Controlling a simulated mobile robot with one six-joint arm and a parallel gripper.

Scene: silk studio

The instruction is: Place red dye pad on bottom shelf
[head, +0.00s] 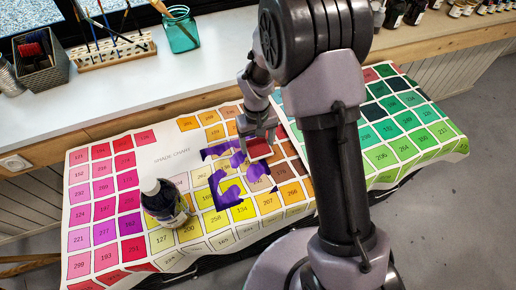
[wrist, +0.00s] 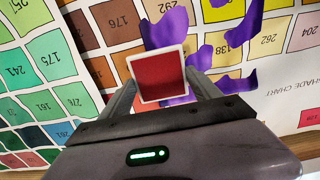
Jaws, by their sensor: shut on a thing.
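The red dye pad (wrist: 158,77) is a small square red pad with a pale rim. My gripper (wrist: 160,88) is shut on it, with one finger at each side, in the wrist view. In the head view my gripper (head: 260,130) is over the middle of the shade chart, and the red pad (head: 259,147) shows just below its fingers. Whether the pad touches the chart or hangs a little above it, I cannot tell. No bottom shelf can be made out in either view.
The shade chart (head: 170,157) covers the table, with purple splashes (head: 229,196) beside my gripper. A dark bottle with a pale cap (head: 163,202) stands on its front left. Behind, a white counter (head: 120,90) holds a brush rack (head: 112,49), a teal jar (head: 181,32) and a dark basket (head: 40,70).

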